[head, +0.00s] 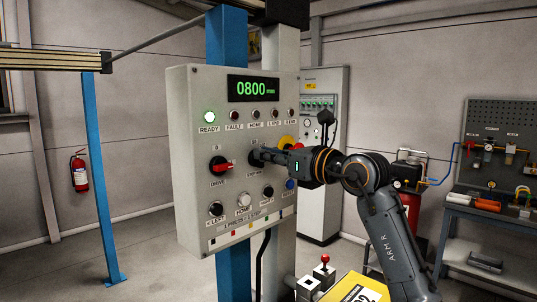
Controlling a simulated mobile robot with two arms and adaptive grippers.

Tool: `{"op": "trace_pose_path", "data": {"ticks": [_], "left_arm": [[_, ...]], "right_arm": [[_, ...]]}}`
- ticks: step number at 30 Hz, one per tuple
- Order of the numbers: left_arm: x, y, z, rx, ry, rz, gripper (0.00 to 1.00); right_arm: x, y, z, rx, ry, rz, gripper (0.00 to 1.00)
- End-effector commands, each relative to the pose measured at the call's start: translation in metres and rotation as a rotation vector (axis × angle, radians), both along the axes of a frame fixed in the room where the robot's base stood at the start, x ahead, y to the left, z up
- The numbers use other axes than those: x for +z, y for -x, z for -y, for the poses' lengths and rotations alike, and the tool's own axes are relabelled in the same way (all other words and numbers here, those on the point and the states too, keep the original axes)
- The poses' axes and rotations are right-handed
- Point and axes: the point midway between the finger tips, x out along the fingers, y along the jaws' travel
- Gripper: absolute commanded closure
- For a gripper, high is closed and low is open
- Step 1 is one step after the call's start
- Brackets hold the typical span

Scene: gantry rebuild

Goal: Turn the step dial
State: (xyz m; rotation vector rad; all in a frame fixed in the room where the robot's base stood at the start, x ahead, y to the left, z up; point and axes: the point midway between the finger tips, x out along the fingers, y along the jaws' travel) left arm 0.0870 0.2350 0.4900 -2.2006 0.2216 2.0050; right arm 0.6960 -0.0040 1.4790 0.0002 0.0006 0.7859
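The grey control panel (236,199) hangs on a blue column, and its green display (253,88) reads 0800 mm. My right gripper (258,157) comes in from the right and is at the panel face, just above a small label (256,172) that seems to read STEP. The gripper covers the step dial there, so its pointer and setting are hidden. I cannot tell whether the fingers are closed on the dial. The red drive dial (221,166) is to the left, its handle turned sideways. My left gripper is not in view.
Push buttons, including a white one (244,199), sit below the dials. Part of a yellow-and-red button (288,142) shows behind my wrist. A red-knobbed joystick (324,270) stands below my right arm.

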Motion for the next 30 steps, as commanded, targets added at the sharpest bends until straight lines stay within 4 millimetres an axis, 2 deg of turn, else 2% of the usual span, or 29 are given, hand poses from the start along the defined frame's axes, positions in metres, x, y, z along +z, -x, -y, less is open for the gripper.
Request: {"op": "trace_pose_path", "data": {"ticks": [14,30], "left_arm": [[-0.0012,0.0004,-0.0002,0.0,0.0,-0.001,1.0],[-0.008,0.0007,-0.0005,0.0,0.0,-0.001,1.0]], "right_arm": [[0.0001,-0.0008,0.0012,-0.001,-0.045,-0.043,1.0],[-0.0016,-0.0056,0.0064,-0.002,-0.36,-0.357,1.0]]}}
